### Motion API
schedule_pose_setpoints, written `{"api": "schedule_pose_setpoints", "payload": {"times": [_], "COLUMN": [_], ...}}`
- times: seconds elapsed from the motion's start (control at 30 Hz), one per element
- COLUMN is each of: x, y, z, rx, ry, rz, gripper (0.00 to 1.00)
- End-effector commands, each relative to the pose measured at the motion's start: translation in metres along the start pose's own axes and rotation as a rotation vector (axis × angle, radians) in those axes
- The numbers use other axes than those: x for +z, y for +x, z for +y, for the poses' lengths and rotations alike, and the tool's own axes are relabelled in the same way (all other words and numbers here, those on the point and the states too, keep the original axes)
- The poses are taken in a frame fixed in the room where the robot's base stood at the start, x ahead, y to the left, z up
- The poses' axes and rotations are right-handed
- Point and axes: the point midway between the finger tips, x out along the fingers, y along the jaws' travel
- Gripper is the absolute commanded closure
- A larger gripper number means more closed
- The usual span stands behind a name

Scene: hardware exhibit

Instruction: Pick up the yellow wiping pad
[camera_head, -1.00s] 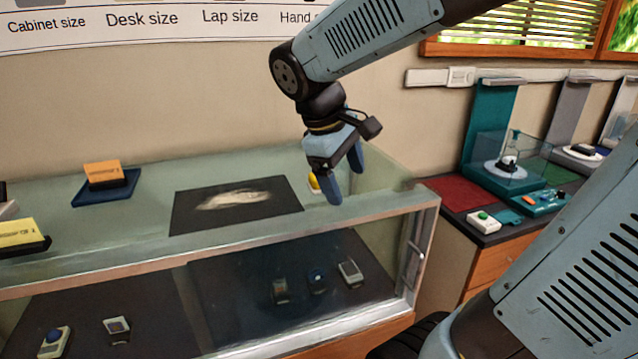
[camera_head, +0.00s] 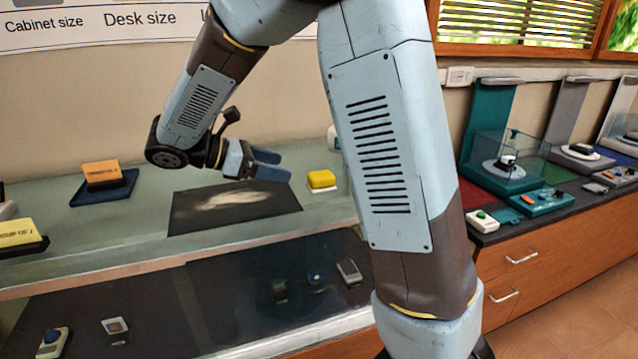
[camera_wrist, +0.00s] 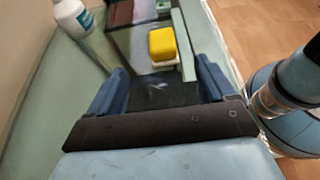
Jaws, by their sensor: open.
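The yellow wiping pad (camera_head: 321,179) lies on a small white base on the glass counter top, right of the black mat, in the head view. It also shows in the wrist view (camera_wrist: 162,43), ahead of the fingers and roughly between them. My gripper (camera_head: 274,166) is to the left of the pad, above the black mat, with its fingers pointing right toward the pad. The gripper (camera_wrist: 160,88) is open and empty, and a gap separates its fingertips from the pad.
The black mat (camera_head: 200,213) with a pale smear lies on the counter. An orange block on a blue tray (camera_head: 122,190) stands at left. A white bottle (camera_wrist: 72,14) stands left in the wrist view. My arm hides the counter's right end.

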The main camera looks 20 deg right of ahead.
Motion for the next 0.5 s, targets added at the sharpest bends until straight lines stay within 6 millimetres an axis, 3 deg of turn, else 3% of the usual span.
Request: {"api": "schedule_pose_setpoints", "payload": {"times": [0.5], "x": [0.000], "y": [0.074], "z": [0.000], "rx": [0.001], "ry": [-0.004], "rz": [-0.006], "gripper": [0.17]}}
